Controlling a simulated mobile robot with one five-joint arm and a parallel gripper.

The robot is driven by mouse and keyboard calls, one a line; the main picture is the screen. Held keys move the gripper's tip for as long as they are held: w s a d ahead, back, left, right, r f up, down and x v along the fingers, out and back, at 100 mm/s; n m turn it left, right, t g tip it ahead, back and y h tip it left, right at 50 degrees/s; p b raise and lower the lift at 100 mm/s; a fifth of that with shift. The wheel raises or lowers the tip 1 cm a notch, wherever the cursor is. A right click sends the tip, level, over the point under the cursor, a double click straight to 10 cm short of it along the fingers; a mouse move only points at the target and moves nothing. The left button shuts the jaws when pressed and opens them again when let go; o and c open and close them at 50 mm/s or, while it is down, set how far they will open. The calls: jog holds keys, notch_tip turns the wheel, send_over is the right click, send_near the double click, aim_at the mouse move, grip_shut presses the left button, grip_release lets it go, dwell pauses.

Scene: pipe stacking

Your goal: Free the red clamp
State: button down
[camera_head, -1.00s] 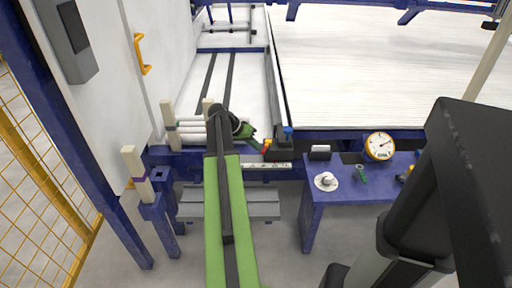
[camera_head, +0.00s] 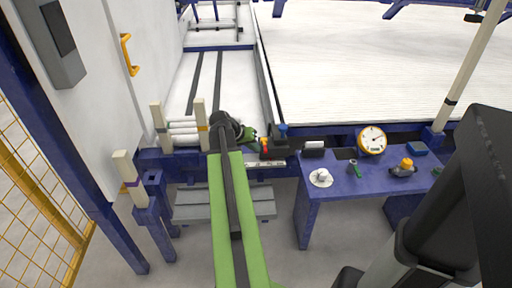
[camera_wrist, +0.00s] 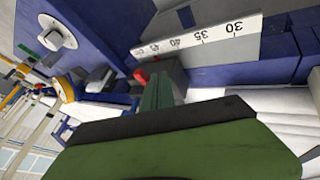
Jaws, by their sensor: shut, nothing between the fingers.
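A small red part (camera_head: 264,142), which looks like the red clamp, sits against a dark block (camera_head: 274,150) on the blue rail by the white scale. It also shows as a red knob (camera_wrist: 140,75) in the wrist view, just beyond and left of the green fingers. My gripper (camera_head: 251,134) is shut and empty, its green fingertips just left of the red part. In the wrist view my gripper (camera_wrist: 158,90) points toward the scale; I cannot tell whether it touches the red part. The clamp's lower part is hidden.
White pipes (camera_head: 184,132) lie between upright posts left of my gripper. A blue table (camera_head: 335,182) at right holds a round gauge (camera_head: 371,140), a white knob piece (camera_head: 320,178) and an orange-topped part (camera_head: 405,166). A blue knob (camera_head: 282,128) stands by the dark block.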

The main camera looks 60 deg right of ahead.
jog(key=w+a+f+p+v, duration=0.1)
jog(key=p+v, duration=0.7)
jog(key=v, duration=0.3)
jog(key=shift+w, duration=0.45)
jog(key=shift+a, duration=0.15)
